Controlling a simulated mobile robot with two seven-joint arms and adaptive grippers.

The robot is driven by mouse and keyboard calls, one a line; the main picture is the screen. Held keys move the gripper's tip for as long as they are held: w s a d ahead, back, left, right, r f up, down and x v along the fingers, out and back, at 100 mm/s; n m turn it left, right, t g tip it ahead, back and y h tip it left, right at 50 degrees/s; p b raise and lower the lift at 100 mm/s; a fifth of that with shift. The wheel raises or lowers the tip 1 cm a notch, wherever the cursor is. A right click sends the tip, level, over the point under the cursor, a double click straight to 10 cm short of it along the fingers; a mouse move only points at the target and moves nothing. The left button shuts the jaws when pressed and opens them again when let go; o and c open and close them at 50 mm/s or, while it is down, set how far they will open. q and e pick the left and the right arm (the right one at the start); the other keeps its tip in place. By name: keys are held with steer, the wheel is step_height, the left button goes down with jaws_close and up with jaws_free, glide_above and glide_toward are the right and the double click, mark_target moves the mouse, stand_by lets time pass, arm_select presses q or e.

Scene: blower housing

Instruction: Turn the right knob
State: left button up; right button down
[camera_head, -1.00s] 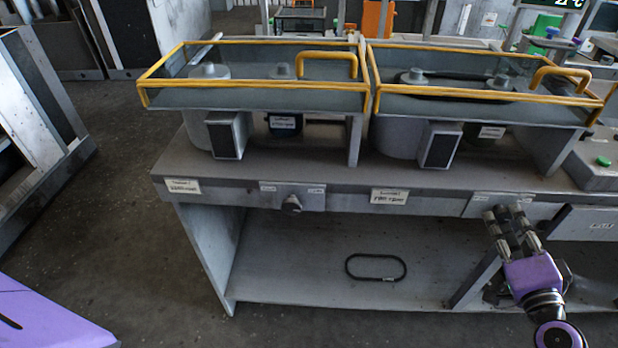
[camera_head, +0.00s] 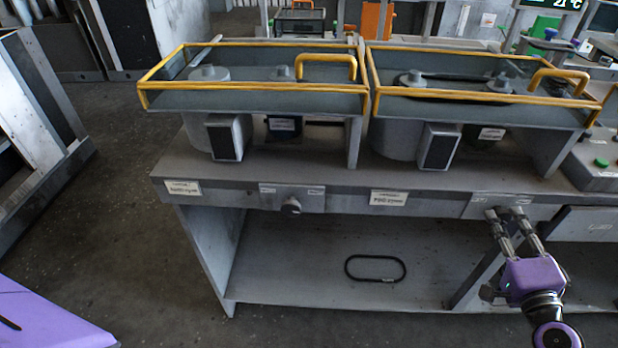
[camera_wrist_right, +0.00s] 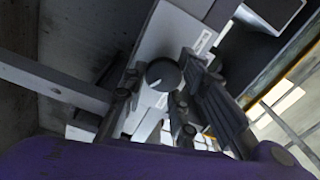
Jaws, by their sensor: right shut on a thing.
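The right knob is a dark round knob (camera_wrist_right: 163,75) on the light panel at the front edge of the bench. In the right wrist view it shows between the finger ends of my right gripper (camera_wrist_right: 152,88). In the head view my right gripper (camera_head: 506,213) reaches up to the panel (camera_head: 480,203) under the right unit, and its fingers hide the knob there. My right gripper is shut on the right knob. The left knob (camera_head: 291,206) sits on its own panel further left, with nothing touching it. My left gripper is not in view.
Two yellow-railed units (camera_head: 250,98) (camera_head: 470,97) stand on the grey bench (camera_head: 345,178). A black belt loop (camera_head: 375,268) lies on the lower shelf. A slanted support (camera_head: 474,278) stands close to my right gripper. Open floor (camera_head: 140,215) lies at the left.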

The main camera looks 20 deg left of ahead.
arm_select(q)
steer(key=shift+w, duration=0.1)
arm_select(e)
steer(key=shift+d+f, duration=0.2)
steer(key=shift+f, duration=0.25)
steer(key=c, duration=1.5)
jaws_free()
steer(key=shift+c, duration=0.2)
steer(key=shift+r, duration=0.25)
steer(key=shift+s, duration=0.2)
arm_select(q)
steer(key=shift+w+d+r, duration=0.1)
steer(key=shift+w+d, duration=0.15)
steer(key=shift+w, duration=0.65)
arm_select(e)
steer(key=v, duration=1.1)
steer(key=shift+s, duration=0.35)
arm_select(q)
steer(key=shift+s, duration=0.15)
arm_select(e)
steer(key=shift+d, duration=0.1)
